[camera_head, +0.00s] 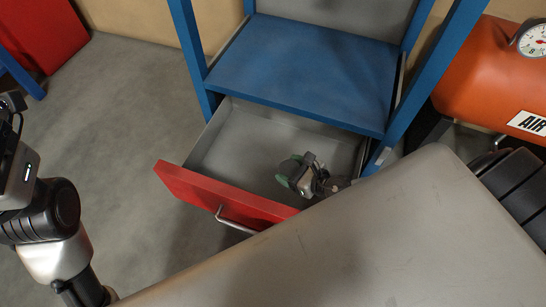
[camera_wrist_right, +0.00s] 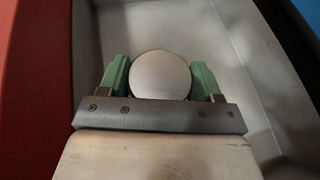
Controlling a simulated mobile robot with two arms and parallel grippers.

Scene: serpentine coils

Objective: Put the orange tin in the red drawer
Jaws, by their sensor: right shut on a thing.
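The red drawer (camera_head: 225,196) is pulled out under the blue frame, with a red front, a bar handle and a grey inside. My right gripper (camera_head: 291,170) is inside the drawer's outline, toward its right side. In the right wrist view, its green fingers (camera_wrist_right: 160,77) are shut on a round thing with a plain pale grey top, the tin (camera_wrist_right: 161,75). Its orange side does not show there, and the tin is hidden in the head view. I cannot tell whether it touches the drawer floor. My left gripper is not in view.
A blue shelf (camera_head: 300,70) overhangs the drawer's back. A large grey surface (camera_head: 350,240) covers the lower right. An orange air tank (camera_head: 480,80) with a gauge stands at right. The drawer's left part is empty.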

